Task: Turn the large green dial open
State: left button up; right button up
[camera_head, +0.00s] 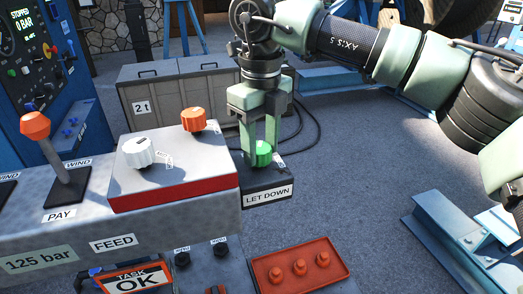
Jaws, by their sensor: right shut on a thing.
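The green dial (263,158) sits on top of a dark block labelled LET DOWN, at the right end of the console. My right gripper (262,155) comes down from above and is shut on the green dial, with its two fingers on either side. The fingers hide part of the dial, so its exact turn cannot be told. My left gripper is not in view.
A white knob (137,152) and an orange knob (193,120) stand on the raised panel left of the dial. An orange-topped lever (55,160) stands further left. A red tray (299,270) lies in front. Open floor is to the right.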

aim_at(258, 149)
jog(key=m+b, duration=0.2)
jog(key=m, duration=0.4)
jog(key=shift+a+f+m+b, duration=0.1)
jog(key=shift+m+b, duration=0.2)
jog(key=m+b, duration=0.1)
jog(key=m, duration=0.2)
jog(key=shift+s+a, duration=0.1)
jog(key=shift+m+b, duration=0.45)
jog(key=shift+m, duration=1.05)
jog(key=o, duration=1.4)
notch_tip(258, 149, up, 8)
